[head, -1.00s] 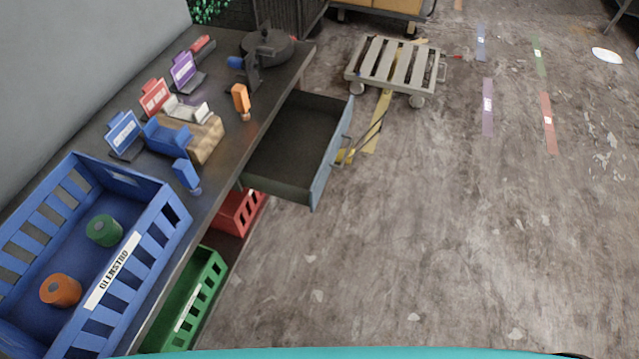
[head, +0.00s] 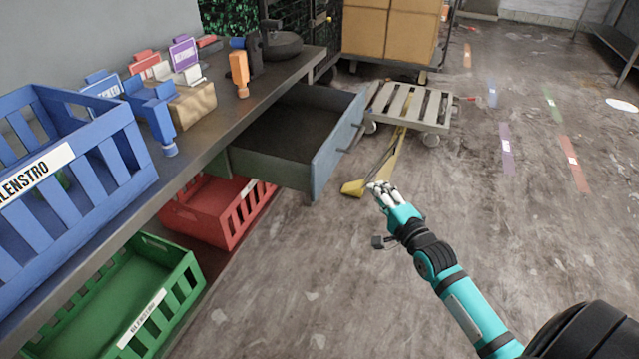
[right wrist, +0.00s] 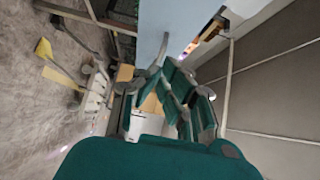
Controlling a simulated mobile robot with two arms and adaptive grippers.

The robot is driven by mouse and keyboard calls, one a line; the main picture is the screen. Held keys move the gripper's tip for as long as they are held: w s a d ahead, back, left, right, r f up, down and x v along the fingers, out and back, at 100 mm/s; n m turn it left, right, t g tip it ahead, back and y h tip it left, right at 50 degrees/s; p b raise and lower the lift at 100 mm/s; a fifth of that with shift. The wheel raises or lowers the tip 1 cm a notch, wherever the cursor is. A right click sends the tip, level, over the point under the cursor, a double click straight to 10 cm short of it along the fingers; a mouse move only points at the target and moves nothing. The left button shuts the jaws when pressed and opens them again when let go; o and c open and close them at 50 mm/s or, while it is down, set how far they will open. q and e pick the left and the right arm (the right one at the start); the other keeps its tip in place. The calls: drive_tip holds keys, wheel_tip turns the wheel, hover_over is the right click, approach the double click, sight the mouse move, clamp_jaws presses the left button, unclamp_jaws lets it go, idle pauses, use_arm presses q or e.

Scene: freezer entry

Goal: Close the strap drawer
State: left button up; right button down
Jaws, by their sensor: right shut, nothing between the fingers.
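The strap drawer (head: 275,140) is pulled out from under the workbench in the head view. Its blue-grey front (head: 338,140) faces right and has a bar handle (head: 350,131). The inside that I can see looks empty. My right gripper (head: 381,189) is shut and empty. In the head view it appears to the right of and below the drawer front, apart from it. In the right wrist view the gripper's fingers (right wrist: 170,90) show in front of a pale blue surface (right wrist: 175,30) that looks like the drawer front. My left gripper is not in view.
A red crate (head: 235,225) and a green crate (head: 165,300) sit below. The floor at right is open.

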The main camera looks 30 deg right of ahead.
use_arm(q)
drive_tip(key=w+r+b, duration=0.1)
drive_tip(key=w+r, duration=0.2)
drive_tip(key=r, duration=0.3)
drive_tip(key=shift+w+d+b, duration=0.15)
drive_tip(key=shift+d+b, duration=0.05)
drive_tip(key=shift+b, duration=0.15)
use_arm(e)
drive_tip(key=shift+w+a+r, duration=0.1)
drive_tip(key=shift+w+a, duration=0.2)
drive_tip(key=shift+w, duration=1.9)
drive_tip(key=shift+w+a+f, duration=0.1)
drive_tip(key=shift+w+a, duration=0.25)
drive_tip(key=shift+w, duration=1.8)
drive_tip(key=shift+w+a+r, duration=0.1)
drive_tip(key=shift+w+a, duration=0.2)
drive_tip(key=shift+w, duration=1.9)
